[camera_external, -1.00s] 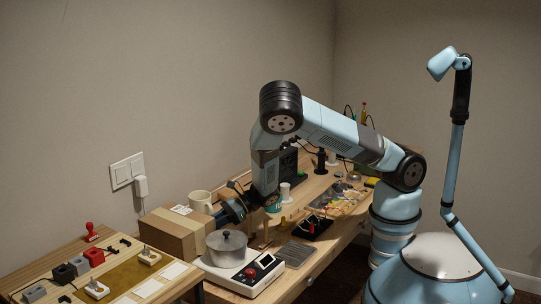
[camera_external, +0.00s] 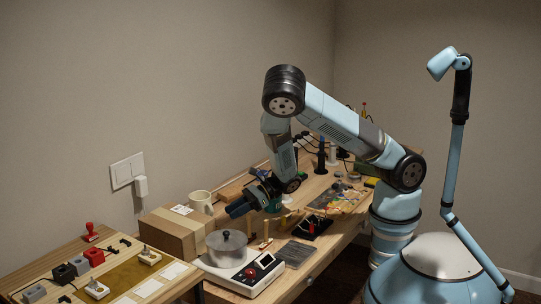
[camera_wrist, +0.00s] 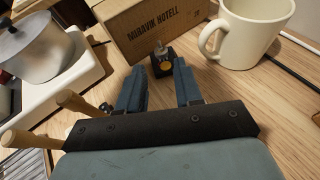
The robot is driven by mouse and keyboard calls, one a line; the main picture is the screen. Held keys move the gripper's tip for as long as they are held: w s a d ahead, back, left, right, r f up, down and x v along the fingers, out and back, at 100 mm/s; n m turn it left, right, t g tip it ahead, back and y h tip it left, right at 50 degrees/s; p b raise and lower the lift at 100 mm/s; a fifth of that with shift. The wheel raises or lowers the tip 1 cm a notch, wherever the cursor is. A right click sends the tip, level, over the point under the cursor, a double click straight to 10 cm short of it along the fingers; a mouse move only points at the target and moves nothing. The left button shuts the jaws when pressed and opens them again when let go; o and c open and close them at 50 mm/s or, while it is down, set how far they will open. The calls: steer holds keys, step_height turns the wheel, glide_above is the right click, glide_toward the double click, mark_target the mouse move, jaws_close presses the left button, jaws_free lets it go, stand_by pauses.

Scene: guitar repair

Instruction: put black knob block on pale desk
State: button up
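The black knob block (camera_wrist: 163,65), small and dark with a metal shaft and an orange-yellow disc, stands on the wooden worktop in the wrist view, in front of the cardboard box. My gripper (camera_wrist: 161,75) is open, its two blue fingers pointing toward the block, with visible space between them. The block shows between and just beyond the fingertips; contact cannot be told. In the external view my gripper (camera_external: 236,209) points lower left near the box, and I cannot make out the block there. A pale wooden desk (camera_external: 45,264) stands at the lower left.
The cardboard box (camera_wrist: 145,30) and cream mug (camera_wrist: 250,35) stand close behind the block. A metal pot (camera_wrist: 40,50) on a white scale is at the left. Wooden handles (camera_wrist: 80,104) stick up near my gripper's left side. Small blocks and a red stamp (camera_external: 90,232) occupy the lower-left desk.

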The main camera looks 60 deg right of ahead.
steer(key=shift+v, duration=1.7)
steer(key=w+d+r+m+t+h, duration=0.45)
steer(key=w+d+r+m, duration=0.35)
steer(key=m, duration=0.6)
steer(key=s+d+r+m+g+h, duration=0.1)
steer(key=d+r+m+h, duration=0.1)
steer(key=d+r+m, duration=0.35)
steer(key=s+d+r+m+h, duration=0.25)
steer(key=d+r+m, duration=0.2)
steer(key=m, duration=0.25)
steer(key=s+d+r+m+g+h, duration=0.2)
steer(key=s+d+r+m, duration=0.5)
steer(key=s+r+m, duration=0.3)
steer(key=s+r+m+g, duration=0.1)
steer(key=s+r+m, duration=0.1)
steer(key=s+m, duration=0.3)
steer(key=s+r+m+g, duration=0.1)
steer(key=s+m, duration=0.4)
steer(key=s, duration=0.5)
steer(key=shift+s+d+r+m+g+h, duration=0.2)
steer(key=shift+r+m+g+h, duration=0.15)
steer(key=shift+r, duration=0.4)
steer(key=shift+o, duration=1.3)
steer(key=shift+s+a+r, duration=0.1)
steer(key=shift+s, duration=0.35)
steer(key=shift+o, duration=1)
